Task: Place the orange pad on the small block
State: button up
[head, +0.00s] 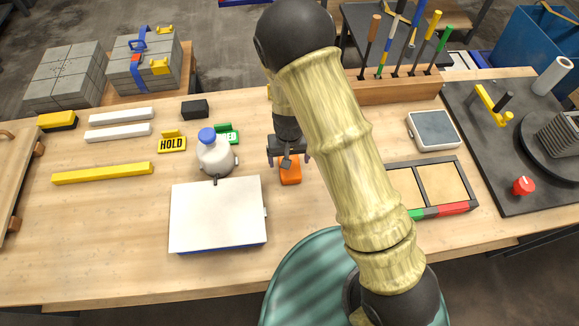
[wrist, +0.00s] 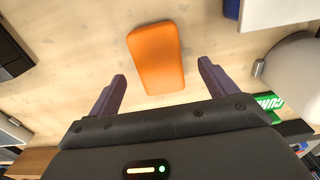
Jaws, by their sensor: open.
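The orange pad (head: 290,172) lies flat on the wooden table near its middle. It also shows in the wrist view (wrist: 158,52), just beyond the fingertips. My gripper (head: 289,160) is open and empty above the table, with its dark fingers on either side of the pad's near end in the wrist view (wrist: 162,78). A small black block (head: 195,109) lies toward the back left of the table. Grey block stacks stand behind it, one of them (head: 147,68) with blue and yellow items on it. I cannot tell which block the task names.
A white bottle with a blue cap (head: 214,154) and a white-lidded box (head: 217,215) stand left of the pad. A yellow HOLD sign (head: 171,142) and a green sign (head: 228,134) are nearby. A divided tray (head: 465,165) lies right, partly behind my arm.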

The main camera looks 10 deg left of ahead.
jog(key=shift+w+d+f+p, duration=0.15)
jog(key=shift+f+p, duration=0.3)
jog(key=shift+f, duration=1.8)
jog(key=c, duration=1.2)
jog(key=shift+o, duration=0.2)
jog(key=shift+r, duration=0.1)
notch_tip(320, 180, up, 10)
jog(key=shift+f+b, duration=0.1)
jog(key=shift+b, duration=0.4)
